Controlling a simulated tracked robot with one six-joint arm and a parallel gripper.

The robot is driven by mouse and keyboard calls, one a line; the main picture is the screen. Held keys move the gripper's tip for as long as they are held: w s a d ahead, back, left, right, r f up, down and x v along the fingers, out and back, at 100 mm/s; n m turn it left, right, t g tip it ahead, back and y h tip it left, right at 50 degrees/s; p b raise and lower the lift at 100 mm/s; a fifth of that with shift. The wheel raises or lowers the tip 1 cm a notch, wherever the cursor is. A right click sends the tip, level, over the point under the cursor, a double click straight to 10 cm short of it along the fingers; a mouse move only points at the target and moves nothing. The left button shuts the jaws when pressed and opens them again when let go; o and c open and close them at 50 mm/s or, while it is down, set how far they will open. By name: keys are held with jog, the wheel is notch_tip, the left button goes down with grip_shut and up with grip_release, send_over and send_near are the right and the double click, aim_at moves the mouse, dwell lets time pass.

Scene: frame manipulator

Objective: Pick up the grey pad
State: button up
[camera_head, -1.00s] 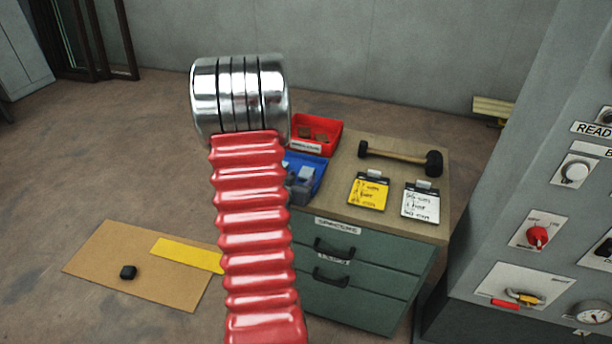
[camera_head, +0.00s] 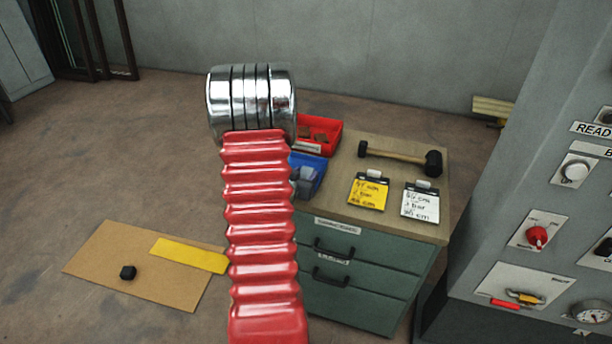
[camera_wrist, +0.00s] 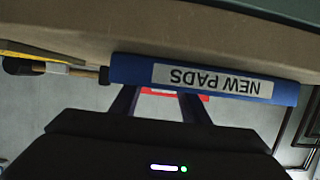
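Grey pads (camera_head: 307,176) lie in a blue bin (camera_head: 318,181) on the cabinet top, partly hidden by my red arm in the head view. In the wrist view the blue bin (camera_wrist: 135,70) shows upside down with a "NEW PADS" label on its front wall. My gripper (camera_wrist: 158,96) is at the bin, its two dark fingers spread apart. Their tips are hidden behind the bin's front wall, and no pad shows in the wrist view. My gripper is hidden behind the arm in the head view.
A red bin (camera_head: 333,136) stands behind the blue bin. A mallet (camera_head: 408,155), a yellow clipboard (camera_head: 368,193) and a white clipboard (camera_head: 420,203) lie to the right on the cabinet (camera_head: 335,230). A grey control panel (camera_head: 530,180) stands farther right.

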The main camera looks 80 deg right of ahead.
aim_at(304, 175)
jog(key=c, duration=0.7)
jog(key=shift+r, duration=5)
